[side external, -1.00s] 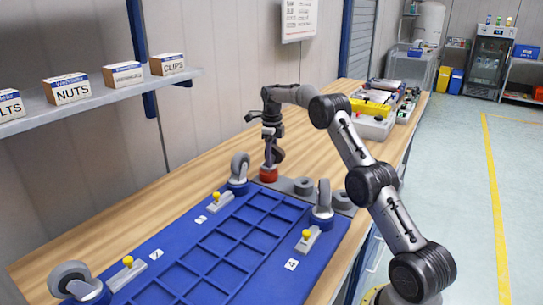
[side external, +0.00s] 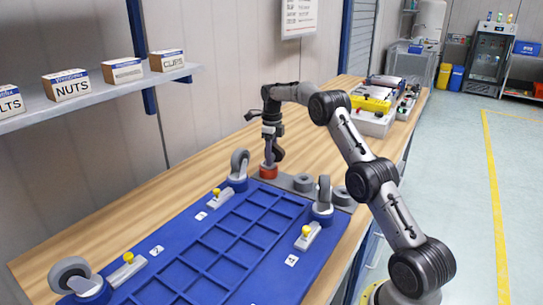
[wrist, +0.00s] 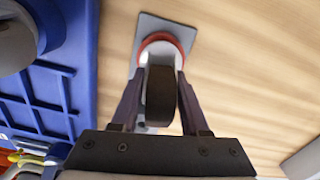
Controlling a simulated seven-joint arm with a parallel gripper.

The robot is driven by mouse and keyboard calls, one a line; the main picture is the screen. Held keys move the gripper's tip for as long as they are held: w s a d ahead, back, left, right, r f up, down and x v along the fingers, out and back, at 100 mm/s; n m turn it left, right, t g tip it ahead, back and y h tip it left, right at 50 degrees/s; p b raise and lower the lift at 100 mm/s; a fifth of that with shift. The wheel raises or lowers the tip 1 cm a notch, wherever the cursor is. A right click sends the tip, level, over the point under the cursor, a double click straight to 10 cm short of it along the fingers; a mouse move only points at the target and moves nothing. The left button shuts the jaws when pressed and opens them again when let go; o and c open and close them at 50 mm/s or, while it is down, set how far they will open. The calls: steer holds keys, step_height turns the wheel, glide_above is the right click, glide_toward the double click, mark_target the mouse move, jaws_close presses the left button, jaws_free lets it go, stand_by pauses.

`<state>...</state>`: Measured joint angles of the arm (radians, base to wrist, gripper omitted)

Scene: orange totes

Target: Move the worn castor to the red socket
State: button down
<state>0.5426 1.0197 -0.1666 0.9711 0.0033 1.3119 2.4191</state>
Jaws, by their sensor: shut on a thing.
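My gripper (side external: 270,150) is at the far end of the blue pallet, right above the red socket (side external: 268,172). It is shut on a castor with a dark wheel (side external: 279,155), which also shows between the fingers in the wrist view (wrist: 160,97). In the wrist view the red socket (wrist: 162,40) shows as a red ring on a grey plate, just beyond the wheel. The castor's lower end is at the socket; I cannot tell how deep it sits. Wear on the wheel is not clear.
The blue pallet (side external: 215,236) has castors at its corners, including one near my gripper (side external: 238,172) and one at the right (side external: 323,203). Yellow-knobbed clamps (side external: 307,236) line the edges. Wooden bench (side external: 150,205) is clear at left.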

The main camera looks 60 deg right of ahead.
steer(key=shift+c, duration=1.6)
jaws_free()
steer(key=shift+f, duration=0.1)
steer(key=shift+f, duration=0.1)
step_height(320, 180, up, 12)
steer(key=shift+r, duration=0.15)
